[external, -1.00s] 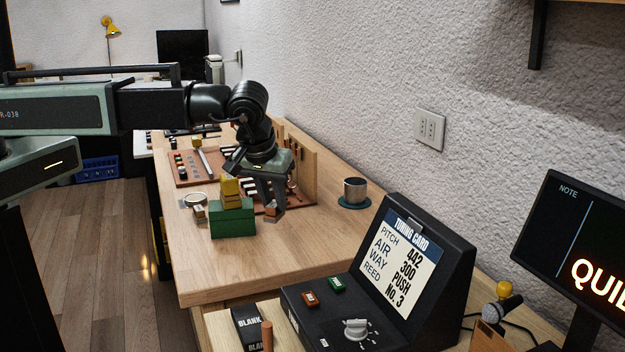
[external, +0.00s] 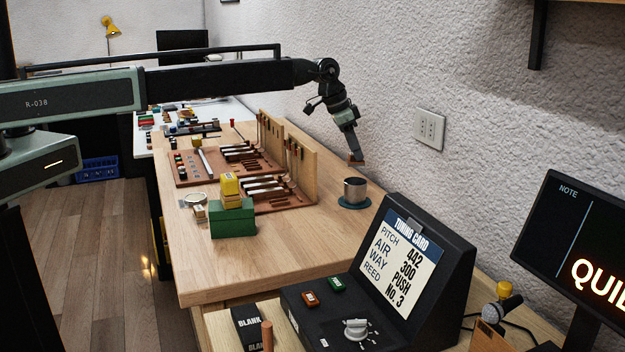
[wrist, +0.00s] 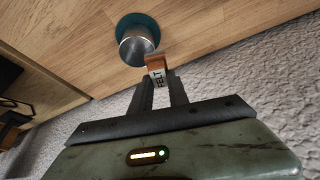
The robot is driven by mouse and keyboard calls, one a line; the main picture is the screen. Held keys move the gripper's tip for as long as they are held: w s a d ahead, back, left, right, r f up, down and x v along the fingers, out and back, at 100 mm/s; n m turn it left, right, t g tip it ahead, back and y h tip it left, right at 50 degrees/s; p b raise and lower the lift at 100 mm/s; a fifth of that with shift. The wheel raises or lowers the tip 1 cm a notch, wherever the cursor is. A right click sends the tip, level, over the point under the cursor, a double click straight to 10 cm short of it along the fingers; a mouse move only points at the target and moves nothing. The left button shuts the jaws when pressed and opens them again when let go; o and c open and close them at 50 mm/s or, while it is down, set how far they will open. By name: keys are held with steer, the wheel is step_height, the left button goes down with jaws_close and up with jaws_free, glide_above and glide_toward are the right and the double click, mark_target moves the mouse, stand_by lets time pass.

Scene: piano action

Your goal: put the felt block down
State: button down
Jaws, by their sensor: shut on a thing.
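The felt block (wrist: 156,66) is a small brown block with a white face lettered FELT. In the wrist view it sits between the fingertips of my gripper (wrist: 162,78), which is shut on it. In the external view my gripper (external: 354,153) points down near the wall, with the block (external: 356,160) at its tip, above and behind the metal cup. The block appears raised above the wooden worktop (external: 300,250). The fingers partly hide it.
The metal cup (external: 355,188) stands on a teal coaster (external: 368,202) close by; it also shows in the wrist view (wrist: 136,46). A tool board (external: 304,172) stands to the left. A green box (external: 233,222) sits near the left edge. The front worktop is clear.

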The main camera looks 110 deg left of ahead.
steer(key=s+a+n+y, duration=0.1)
steer(key=s+a+n, duration=0.2)
steer(key=s+a, duration=1.3)
steer(key=shift+g, duration=0.3)
steer(key=f+b, duration=0.7)
steer(key=s+f+b, duration=0.1)
steer(key=f+b, duration=0.2)
steer(key=shift+d+f, duration=0.2)
steer(key=shift+d, duration=0.2)
steer(key=shift+r, duration=0.3)
steer(key=shift+f, duration=0.25)
steer(key=c, duration=1.3)
jaws_free()
steer(key=shift+o, duration=0.2)
steer(key=shift+r, duration=0.1)
